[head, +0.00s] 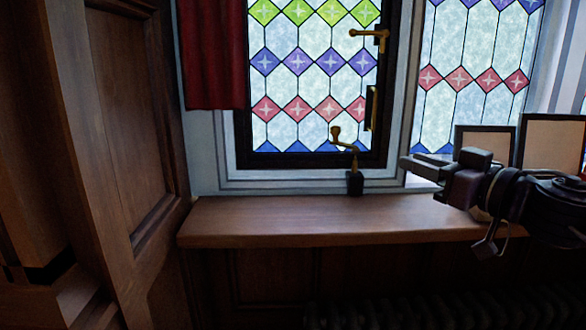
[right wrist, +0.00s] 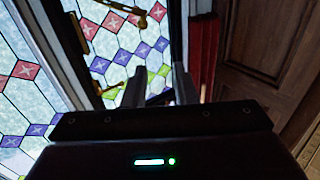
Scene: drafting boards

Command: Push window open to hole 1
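The window (head: 314,75) has leaded glass with coloured diamonds in a dark frame and looks shut in its pale surround. It also shows upside down in the right wrist view (right wrist: 120,60). A brass handle (head: 370,36) sits high on its right frame side. A brass stay with a knob (head: 343,143) rises from a dark base on the sill at the bottom; its holes cannot be made out. My right gripper (head: 412,157) is right of the stay, touching nothing I can see. Its fingers stand apart and empty in the right wrist view (right wrist: 159,88). My left gripper is out of view.
The wooden sill (head: 270,220) is mostly clear. Framed panels (head: 551,145) stand at the right behind my right arm. A red curtain (head: 212,50) hangs at the window's left. Wood panelling (head: 110,120) fills the left side. A dark radiator (head: 440,312) is below the sill.

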